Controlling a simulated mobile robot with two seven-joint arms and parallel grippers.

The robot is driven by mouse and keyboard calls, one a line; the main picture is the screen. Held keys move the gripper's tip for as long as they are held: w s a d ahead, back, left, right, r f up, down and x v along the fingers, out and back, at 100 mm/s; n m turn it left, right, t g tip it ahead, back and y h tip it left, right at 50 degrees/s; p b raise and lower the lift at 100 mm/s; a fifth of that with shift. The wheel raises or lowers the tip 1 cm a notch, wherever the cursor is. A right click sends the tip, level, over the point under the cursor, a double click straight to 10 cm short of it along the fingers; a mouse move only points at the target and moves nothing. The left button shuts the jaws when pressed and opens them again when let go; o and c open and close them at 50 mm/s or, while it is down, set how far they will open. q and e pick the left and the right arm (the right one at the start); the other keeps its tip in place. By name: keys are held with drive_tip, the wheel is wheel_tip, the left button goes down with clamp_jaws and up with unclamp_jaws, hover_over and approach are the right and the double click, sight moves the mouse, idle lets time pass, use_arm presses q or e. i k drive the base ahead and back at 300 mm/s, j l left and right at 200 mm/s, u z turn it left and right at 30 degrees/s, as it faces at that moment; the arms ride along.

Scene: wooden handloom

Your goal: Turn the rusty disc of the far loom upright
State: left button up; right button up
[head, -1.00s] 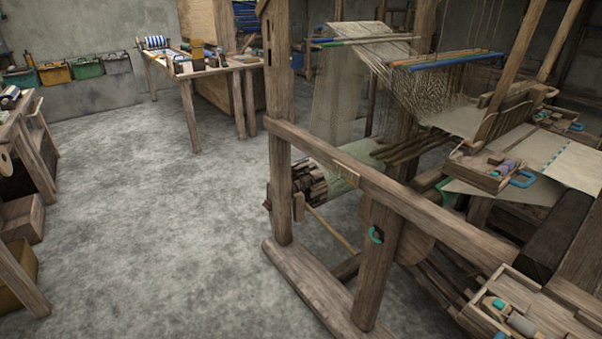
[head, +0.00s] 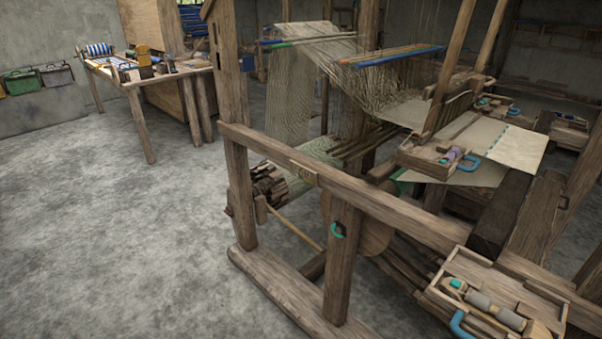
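A wooden handloom (head: 335,175) fills the middle and right of the head view. I cannot tell whether this is the rusty disc of the task or whether this is the far loom. A dark toothed roller end (head: 268,185) sits on the loom's left side. Neither of my grippers is in view.
A wooden tray (head: 437,292) with tools and a blue handle is at bottom right. A smaller tray (head: 427,160) sits on the loom. A worktable (head: 130,82) stands at the back left. The grey floor (head: 110,220) left of the loom is clear.

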sight(228, 211)
drive_tip(key=i+j+u, duration=0.65)
drive_tip(key=i+u, duration=0.2)
drive_tip(key=i, duration=0.15)
drive_tip(key=i+j+u, duration=0.1)
drive_tip(key=i+u, duration=0.3)
drive_tip(key=i, duration=0.8)
drive_tip(key=i+j+z, duration=0.2)
drive_tip(key=i, duration=0.4)
drive_tip(key=i+z, duration=0.2)
drive_tip(key=i, duration=0.4)
drive_tip(key=i+j+z, duration=0.15)
drive_tip(key=i+z, duration=0.15)
drive_tip(key=z, duration=0.15)
drive_tip(key=i+j+z, duration=0.25)
drive_tip(key=z, duration=0.15)
drive_tip(key=i+j+z, duration=0.25)
drive_tip(key=z, duration=0.2)
drive_tip(key=i+j+z, duration=0.15)
drive_tip(key=j+z, duration=0.25)
drive_tip(key=i+j+z, duration=0.1)
drive_tip(key=j+z, duration=0.15)
drive_tip(key=j, duration=0.2)
drive_tip(key=i+j+z, duration=0.1)
drive_tip(key=j+z, duration=0.15)
drive_tip(key=j, duration=0.15)
